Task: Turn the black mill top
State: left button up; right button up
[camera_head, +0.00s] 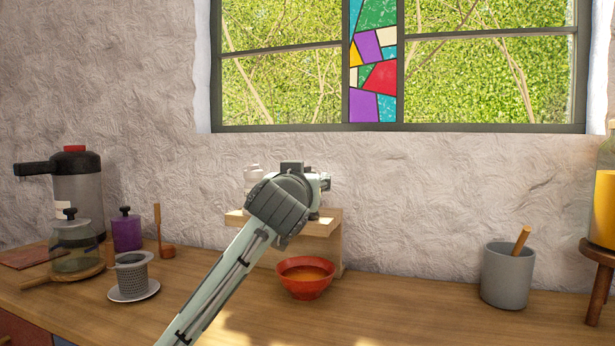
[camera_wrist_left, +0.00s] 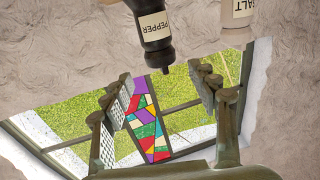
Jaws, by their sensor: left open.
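The pepper mill (camera_wrist_left: 152,22) has a black body and a "PEPPER" label. It shows upside down in the left wrist view, with its black top (camera_wrist_left: 157,54) and small knob pointing down the picture. The open fingers of my left gripper (camera_wrist_left: 162,75) stand on either side of the knob's line, with clear gaps and no visible contact. In the head view my left gripper (camera_head: 300,190) is over the wooden riser (camera_head: 330,228) and hides the pepper mill. My right gripper is not in view.
The pale salt mill (camera_wrist_left: 236,12) stands beside the pepper mill; part of it shows left of my wrist in the head view (camera_head: 253,174). A red bowl (camera_head: 305,288) sits in front of the riser. Counter between bowl and mug is clear.

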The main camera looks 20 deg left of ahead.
pick_arm(q)
jog(key=w, duration=0.2)
jog(key=w+a+p, duration=0.1)
jog(key=w, duration=0.4)
jog(key=shift+w+a+f, duration=0.15)
jog(key=shift+w+a, duration=0.15)
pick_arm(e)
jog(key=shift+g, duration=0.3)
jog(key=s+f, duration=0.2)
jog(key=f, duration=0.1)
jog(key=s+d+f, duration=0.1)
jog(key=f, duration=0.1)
pick_arm(q)
jog(key=c, duration=1.2)
jog(key=shift+h, duration=0.4)
